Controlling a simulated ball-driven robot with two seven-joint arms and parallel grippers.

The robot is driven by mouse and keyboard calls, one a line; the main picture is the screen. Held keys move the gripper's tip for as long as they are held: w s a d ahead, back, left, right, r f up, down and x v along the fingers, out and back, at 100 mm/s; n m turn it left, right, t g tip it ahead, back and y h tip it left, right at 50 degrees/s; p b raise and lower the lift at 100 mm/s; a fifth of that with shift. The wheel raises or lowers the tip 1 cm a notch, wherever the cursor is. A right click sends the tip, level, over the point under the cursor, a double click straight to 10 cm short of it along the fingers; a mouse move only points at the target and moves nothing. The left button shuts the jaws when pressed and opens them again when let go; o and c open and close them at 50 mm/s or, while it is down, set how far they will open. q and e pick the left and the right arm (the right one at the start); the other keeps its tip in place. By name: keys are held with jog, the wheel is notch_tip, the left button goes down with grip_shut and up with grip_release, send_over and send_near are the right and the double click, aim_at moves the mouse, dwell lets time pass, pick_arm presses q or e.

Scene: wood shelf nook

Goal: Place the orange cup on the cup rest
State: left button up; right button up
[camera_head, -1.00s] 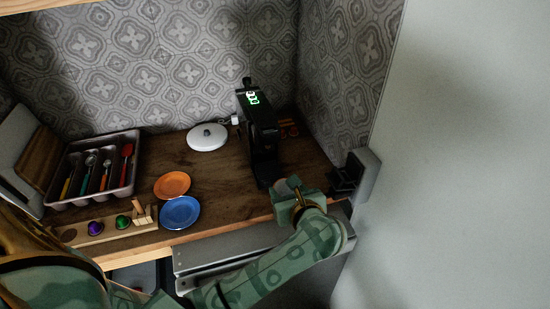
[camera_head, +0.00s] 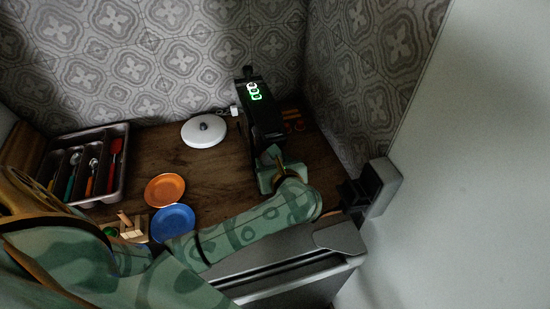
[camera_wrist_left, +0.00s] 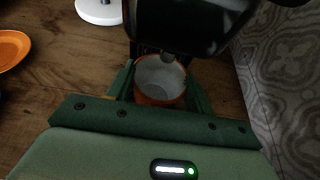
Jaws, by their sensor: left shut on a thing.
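The orange cup (camera_wrist_left: 160,82), with a pale inside, shows in the left wrist view between the green fingers of my left gripper (camera_wrist_left: 160,88). The gripper is shut on it. The cup's mouth is open toward the camera, just below the spout of the black coffee machine (camera_wrist_left: 190,22). In the head view my left gripper (camera_head: 272,160) is at the front of the coffee machine (camera_head: 260,115), and the cup is hidden there. The cup rest at the machine's foot is mostly hidden, so I cannot tell whether the cup touches it. My right gripper is not in view.
An orange plate (camera_head: 165,190) and a blue plate (camera_head: 173,222) lie left of my forearm. A white round lidded thing (camera_head: 204,131) is left of the machine. A cutlery tray (camera_head: 118,175) stands at far left; a patterned wall is close on the right.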

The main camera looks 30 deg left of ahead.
pick_arm(q)
jog(key=shift+s+d, duration=0.15)
jog(key=shift+d, duration=0.05)
jog(key=shift+s+d+r, duration=0.1)
jog(key=shift+d+r, duration=0.1)
jog(key=shift+a+f, duration=0.2)
jog(key=shift+f, duration=0.05)
jog(key=o, duration=0.9)
jog(key=shift+o, duration=0.9)
jog(key=shift+d, duration=0.1)
jog(key=shift+r, duration=0.15)
jog(key=shift+s+d+r, duration=0.1)
jog(key=shift+d, duration=0.05)
jog(key=p+v, duration=0.1)
jog(key=v, duration=1)
jog(key=shift+d, duration=0.2)
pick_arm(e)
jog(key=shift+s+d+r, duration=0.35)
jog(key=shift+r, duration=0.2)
